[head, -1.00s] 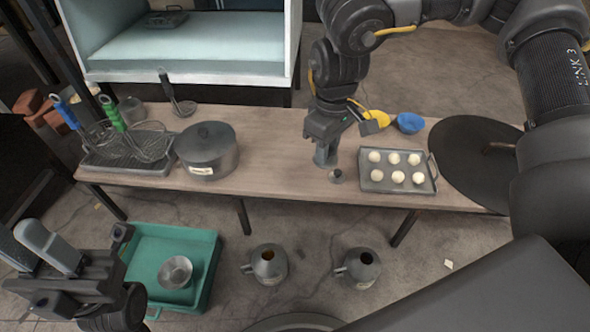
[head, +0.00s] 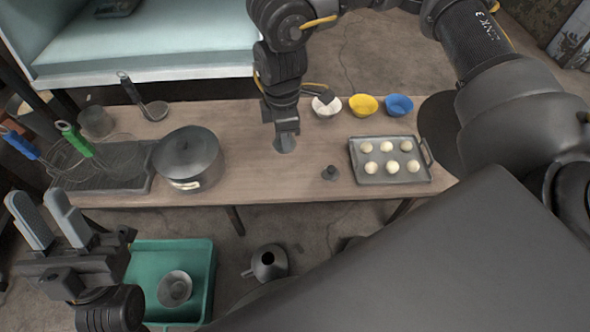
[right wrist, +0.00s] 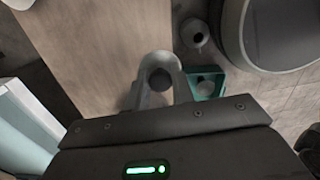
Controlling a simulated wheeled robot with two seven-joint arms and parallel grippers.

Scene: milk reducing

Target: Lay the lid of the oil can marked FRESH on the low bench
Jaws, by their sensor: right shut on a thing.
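My right gripper (head: 284,143) is low over the bench (head: 230,135), left of the bun tray. In the right wrist view its fingers (right wrist: 158,82) are shut around a small dark round knob, seemingly that of a lid (right wrist: 160,79). Whether the held lid touches the bench is unclear. Another small dark lid (head: 330,174) with a knob lies on the bench near its front edge. A grey oil can (head: 268,262) with an open dark mouth stands on the floor. A second can (head: 350,243) is mostly hidden behind my arm. No FRESH marking is readable. My left gripper (head: 42,220) is open and empty.
A lidded pot (head: 188,160) and a rack with whisks (head: 110,172) stand on the left of the bench. The tray of buns (head: 360,183) is on the right. White, yellow (head: 363,105) and blue bowls line the back. A green crate (head: 205,260) is on the floor.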

